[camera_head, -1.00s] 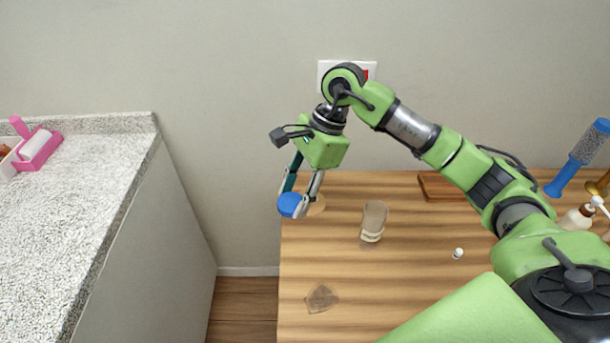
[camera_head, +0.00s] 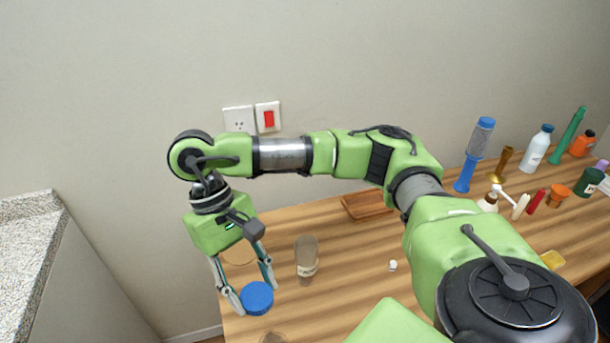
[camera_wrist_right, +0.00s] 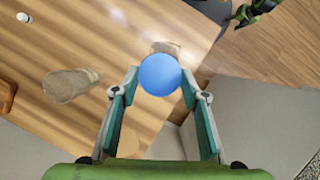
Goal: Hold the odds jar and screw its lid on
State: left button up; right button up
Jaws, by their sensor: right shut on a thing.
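My right gripper (camera_head: 248,302) is shut on a round blue lid (camera_head: 257,298), holding it near the table's left edge. In the right wrist view the lid (camera_wrist_right: 160,75) sits between the fingertips (camera_wrist_right: 160,82). A clear, tall jar (camera_head: 306,257) with a pale band stands to the right of the gripper, apart from the lid; its label is unreadable. It also shows in the right wrist view (camera_wrist_right: 70,85).
A wooden table (camera_head: 340,290) carries a wooden tray (camera_head: 367,205), a small white piece (camera_head: 393,265) and a round wooden disc (camera_head: 240,256) behind my right fingers. Several bottles, including a white one (camera_head: 537,148), stand at the right. A speckled counter (camera_head: 25,240) is at left.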

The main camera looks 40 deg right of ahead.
aim_at(306, 246)
jog(key=k+l+z, duration=0.25)
jog(key=k+l, duration=0.75)
